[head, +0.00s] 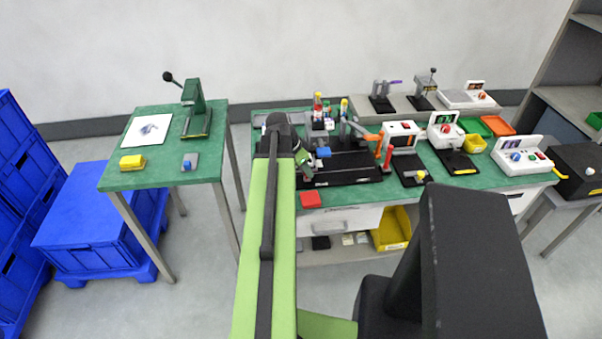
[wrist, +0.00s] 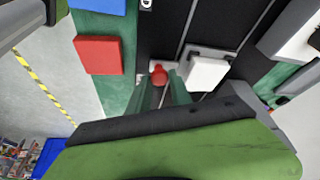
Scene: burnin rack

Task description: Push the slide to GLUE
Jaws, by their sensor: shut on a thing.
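A black slide fixture (head: 345,168) lies on the green bench, with pale lines along its top. In the wrist view its dark track (wrist: 220,30) runs away from me, with part of a white letter at the upper edge. A red knob (wrist: 159,73) stands on a small pale base between my green fingertips. My gripper (wrist: 163,90) is shut on this red knob. A white block (wrist: 206,73) sits just right of it. In the head view my gripper (head: 304,160) is at the left end of the fixture, and my arm hides the knob. I cannot read a GLUE mark.
A red square block (head: 311,199) lies at the bench's front edge; it also shows in the wrist view (wrist: 99,55). A blue block (head: 323,152) is close to my gripper. Bottles (head: 318,107) stand behind, and several devices crowd the right. A separate green table (head: 150,175) stands left.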

